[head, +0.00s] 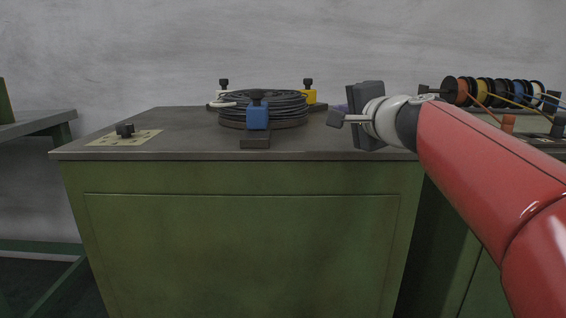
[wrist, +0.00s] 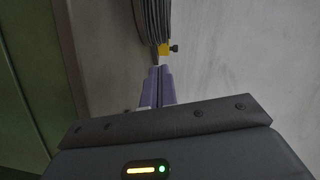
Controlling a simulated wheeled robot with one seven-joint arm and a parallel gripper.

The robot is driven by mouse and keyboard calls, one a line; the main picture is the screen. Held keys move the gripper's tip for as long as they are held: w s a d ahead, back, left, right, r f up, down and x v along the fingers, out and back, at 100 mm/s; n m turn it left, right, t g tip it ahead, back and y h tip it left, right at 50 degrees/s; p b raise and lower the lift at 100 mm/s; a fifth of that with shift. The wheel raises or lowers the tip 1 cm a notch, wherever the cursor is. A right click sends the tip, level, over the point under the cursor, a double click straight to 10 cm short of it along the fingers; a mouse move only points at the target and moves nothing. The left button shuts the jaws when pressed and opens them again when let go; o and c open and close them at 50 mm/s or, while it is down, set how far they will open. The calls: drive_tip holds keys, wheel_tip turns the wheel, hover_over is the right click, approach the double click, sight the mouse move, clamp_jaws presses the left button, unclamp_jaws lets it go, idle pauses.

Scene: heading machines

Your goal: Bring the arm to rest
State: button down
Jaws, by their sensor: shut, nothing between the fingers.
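My arm, red with a white and dark wrist, reaches in from the right in the head view. My gripper (wrist: 160,71) shows two purple-grey fingers lying together in the wrist view, with nothing between them. In the head view its dark grey body is at the right end of the bench top, and the fingers are mostly hidden behind it. The gripper is apart from the coil of dark cable (head: 262,107), which lies to its left on the bench (head: 190,145).
Blue (head: 257,117) and yellow (head: 309,97) blocks with dark knobs stand around the coil. Coloured spools (head: 490,92) stand at the right, behind my arm.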

drive_tip(key=s+d+f+n+g+h+p, duration=0.1)
drive_tip(key=s+f+n+g, duration=0.4)
drive_tip(key=s+f, duration=0.7)
drive_tip(key=s+d+f+n+g+h+p, duration=0.2)
drive_tip(key=s+f+n+g+h+p, duration=0.2)
drive_tip(key=s+f, duration=0.9)
drive_tip(key=s+n+g+p, duration=0.1)
drive_tip(key=s+n+p, duration=0.1)
drive_tip(key=s+n, duration=0.1)
drive_tip(key=shift+s+d+h, duration=0.25)
drive_tip(key=shift+s+h, duration=0.05)
drive_tip(key=shift+s, duration=0.4)
